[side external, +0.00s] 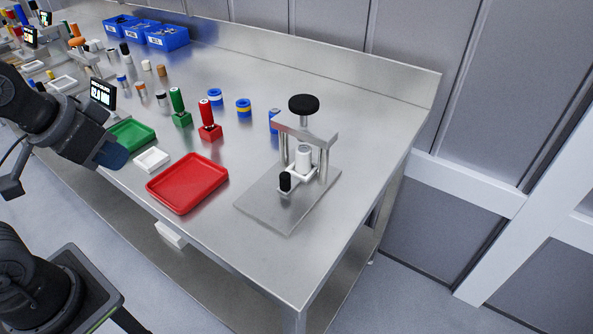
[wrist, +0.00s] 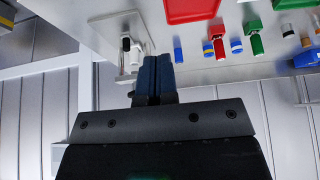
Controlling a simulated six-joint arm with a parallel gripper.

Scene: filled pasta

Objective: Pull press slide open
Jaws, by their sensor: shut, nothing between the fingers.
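The press (side external: 305,135) stands on a grey base plate (side external: 265,212) at the right of the bench, with a black round knob (side external: 304,104) on top. Its white slide (side external: 298,180) lies low in the frame, with a short black handle (side external: 285,182) at the front and a white cylinder (side external: 303,158) standing behind it. How far out the slide sits is hard to tell. My gripper (side external: 115,156) is at the left, well away from the press, its blue fingers shut and empty. In the wrist view my gripper (wrist: 157,60) appears beside the press (wrist: 133,58), which its fingers partly cover.
A red tray (side external: 188,184), white dish (side external: 152,160) and green tray (side external: 130,136) lie between my gripper and the press. Red (side external: 210,132) and green (side external: 181,120) handled stamps stand behind. Blue bins (side external: 166,37) are at the back. The bench's front right is clear.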

